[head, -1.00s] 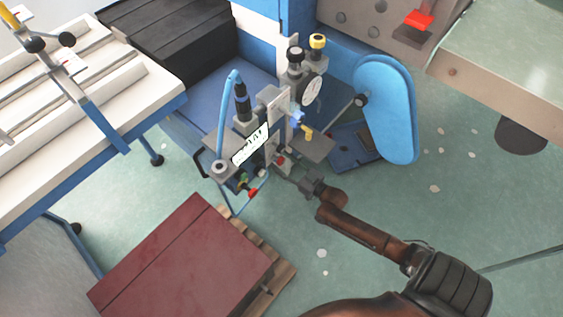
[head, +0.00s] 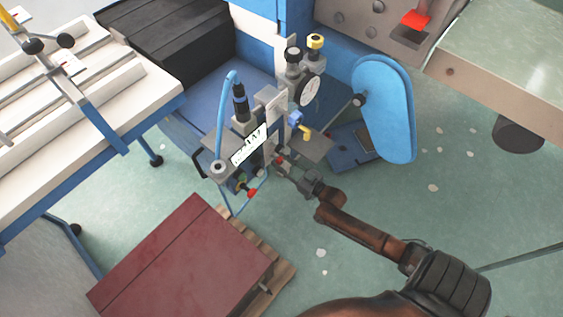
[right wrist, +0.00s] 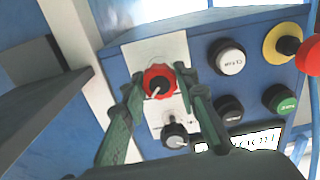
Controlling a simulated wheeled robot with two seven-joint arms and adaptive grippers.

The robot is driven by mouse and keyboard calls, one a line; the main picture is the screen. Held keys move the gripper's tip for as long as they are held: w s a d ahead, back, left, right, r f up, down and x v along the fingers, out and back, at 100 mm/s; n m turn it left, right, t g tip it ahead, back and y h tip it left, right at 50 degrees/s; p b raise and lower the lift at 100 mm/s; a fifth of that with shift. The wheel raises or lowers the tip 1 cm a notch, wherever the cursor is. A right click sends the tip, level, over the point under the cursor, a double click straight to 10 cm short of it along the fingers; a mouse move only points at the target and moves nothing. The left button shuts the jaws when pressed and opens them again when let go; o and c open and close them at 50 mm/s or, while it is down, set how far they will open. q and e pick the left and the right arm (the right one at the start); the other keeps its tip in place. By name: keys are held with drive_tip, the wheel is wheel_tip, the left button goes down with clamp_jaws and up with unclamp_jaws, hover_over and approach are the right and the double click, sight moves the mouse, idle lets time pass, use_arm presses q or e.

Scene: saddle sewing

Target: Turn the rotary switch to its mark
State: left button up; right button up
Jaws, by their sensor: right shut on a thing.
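The rotary switch (right wrist: 158,80) is a red knob with a black centre and a white pointer line, on a pale plate of the blue control panel. In the right wrist view its pointer slants down and left. My right gripper (right wrist: 160,88) has its two green fingers on either side of the knob, shut on it. In the head view my right gripper (head: 287,169) reaches the panel side of the machine, where a small red spot of the switch (head: 280,160) shows. The mark cannot be made out clearly. My left gripper is not in view.
Below the red knob is a black knob (right wrist: 174,134). To the right are a white button (right wrist: 230,61), a green button (right wrist: 280,99), a black button (right wrist: 229,109) and a red stop button on yellow (right wrist: 285,44). A dark red box (head: 185,260) stands on a pallet.

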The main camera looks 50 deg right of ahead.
drive_tip(key=n+p, duration=0.2)
drive_tip(key=n, duration=0.2)
drive_tip(key=shift+a, duration=0.1)
drive_tip(key=n+p, duration=0.1)
drive_tip(key=n, duration=0.2)
drive_tip(key=shift+n, duration=0.9)
drive_tip(key=shift+f+n, duration=0.1)
drive_tip(key=shift+n, duration=0.8)
drive_tip(key=n, duration=0.2)
drive_tip(key=shift+a+n, duration=0.1)
drive_tip(key=shift+n, duration=0.3)
drive_tip(key=shift+f+n, duration=0.1)
drive_tip(key=shift+n, duration=1)
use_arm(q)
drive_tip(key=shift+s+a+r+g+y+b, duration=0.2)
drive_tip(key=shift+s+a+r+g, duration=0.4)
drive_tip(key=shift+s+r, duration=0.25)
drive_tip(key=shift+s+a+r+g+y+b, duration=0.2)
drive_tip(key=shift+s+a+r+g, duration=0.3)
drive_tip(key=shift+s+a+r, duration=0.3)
use_arm(e)
drive_tip(key=shift+n, duration=1)
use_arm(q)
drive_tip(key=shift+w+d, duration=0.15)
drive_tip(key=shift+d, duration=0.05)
